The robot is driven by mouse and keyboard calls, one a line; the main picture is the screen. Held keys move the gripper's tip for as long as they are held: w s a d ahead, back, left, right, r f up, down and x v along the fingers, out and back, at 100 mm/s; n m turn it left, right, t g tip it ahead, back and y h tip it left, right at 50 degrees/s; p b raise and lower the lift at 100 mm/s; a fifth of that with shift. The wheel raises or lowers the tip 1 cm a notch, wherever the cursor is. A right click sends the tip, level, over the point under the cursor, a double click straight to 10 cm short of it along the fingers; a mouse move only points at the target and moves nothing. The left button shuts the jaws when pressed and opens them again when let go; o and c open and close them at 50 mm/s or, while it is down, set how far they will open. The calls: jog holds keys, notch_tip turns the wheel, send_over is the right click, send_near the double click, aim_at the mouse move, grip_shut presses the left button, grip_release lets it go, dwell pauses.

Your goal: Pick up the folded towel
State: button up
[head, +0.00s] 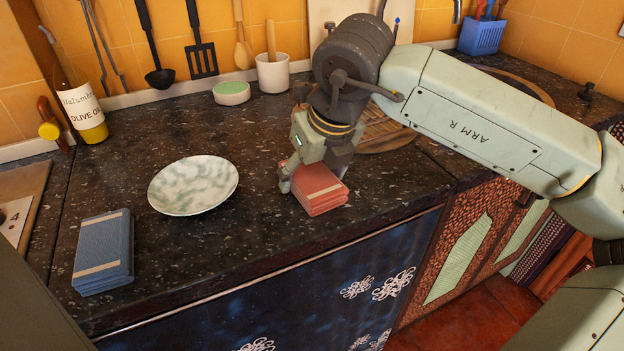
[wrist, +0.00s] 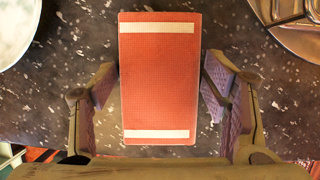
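A folded red towel (head: 318,188) with pale stripes lies on the dark speckled counter near its front edge. In the wrist view the red towel (wrist: 160,80) fills the middle, with a white band at each end. My gripper (head: 314,176) is right at the red towel in the head view. In the wrist view my gripper (wrist: 160,85) is open, with one finger on each side of the towel and a gap to it on both sides. A folded blue towel (head: 104,252) lies at the counter's left front.
A speckled plate (head: 193,185) lies between the two towels. A round board (head: 385,130) is behind my gripper. An olive oil bottle (head: 80,100), a green-topped tin (head: 231,93) and a white cup (head: 272,73) stand along the back. The counter's front edge is close.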

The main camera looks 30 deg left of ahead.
aim_at(312, 173)
jog(key=c, duration=0.9)
jog(key=shift+o, duration=0.2)
jog(key=shift+r, duration=0.15)
jog(key=shift+r+p, duration=0.2)
jog(key=shift+p, duration=0.4)
jog(key=shift+r, duration=0.15)
notch_tip(312, 173, up, 3)
jog(key=shift+f+b, duration=0.1)
jog(key=shift+b, duration=0.65)
jog(key=s+d+r+b, duration=0.1)
jog(key=s+d, duration=0.1)
jog(key=s, duration=0.5)
jog(key=s+d+b, duration=0.2)
jog(key=s+d, duration=0.1)
jog(key=s, duration=0.5)
jog(key=shift+s+r, duration=0.15)
jog(key=shift+r, duration=0.2)
jog(key=o, duration=0.6)
jog(key=c, duration=0.4)
